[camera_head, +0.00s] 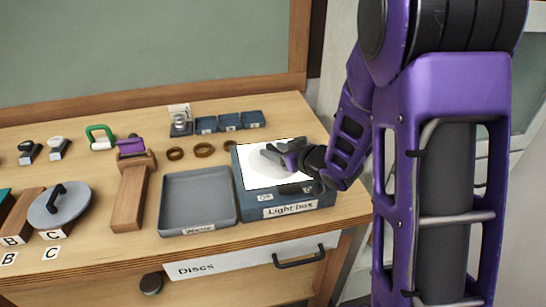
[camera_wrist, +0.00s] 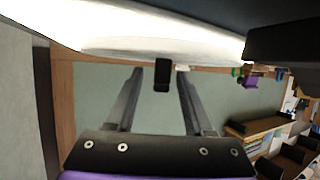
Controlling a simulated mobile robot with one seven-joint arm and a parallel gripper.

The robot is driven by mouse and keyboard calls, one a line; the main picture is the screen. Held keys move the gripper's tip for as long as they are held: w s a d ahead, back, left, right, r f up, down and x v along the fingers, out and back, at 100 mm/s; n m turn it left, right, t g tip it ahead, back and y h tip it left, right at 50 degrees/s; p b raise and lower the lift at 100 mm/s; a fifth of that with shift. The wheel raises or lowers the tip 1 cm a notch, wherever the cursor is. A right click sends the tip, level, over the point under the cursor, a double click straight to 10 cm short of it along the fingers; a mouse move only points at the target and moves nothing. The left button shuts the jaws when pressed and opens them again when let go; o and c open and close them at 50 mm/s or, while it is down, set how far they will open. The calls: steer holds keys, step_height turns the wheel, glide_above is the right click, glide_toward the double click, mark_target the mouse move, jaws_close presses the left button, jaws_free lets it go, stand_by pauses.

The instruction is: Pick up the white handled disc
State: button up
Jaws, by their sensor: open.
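The white handled disc (camera_head: 260,168) lies on the lit white top of the light box (camera_head: 285,205), pale against the glow. My gripper (camera_head: 274,154) is over the light box, reaching in from the right, with its fingers low at the disc and partly covering it. In the wrist view, my gripper (camera_wrist: 162,74) is open, its two fingers apart. A dark upright piece, seemingly the disc's handle (camera_wrist: 163,80), shows between the fingertips with clear gaps at both sides. The bright pale surface beyond spans the top of that view; contact cannot be told.
A grey tray labelled Waste (camera_head: 197,231) stands left of the light box. A grey disc with a black handle (camera_head: 58,206) rests on a stand at left. A wooden stand (camera_head: 129,200), brown rings (camera_head: 204,150) and small blue trays (camera_head: 229,122) are around. A Discs drawer (camera_head: 215,267) is below.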

jaws_close()
stand_by(1.4)
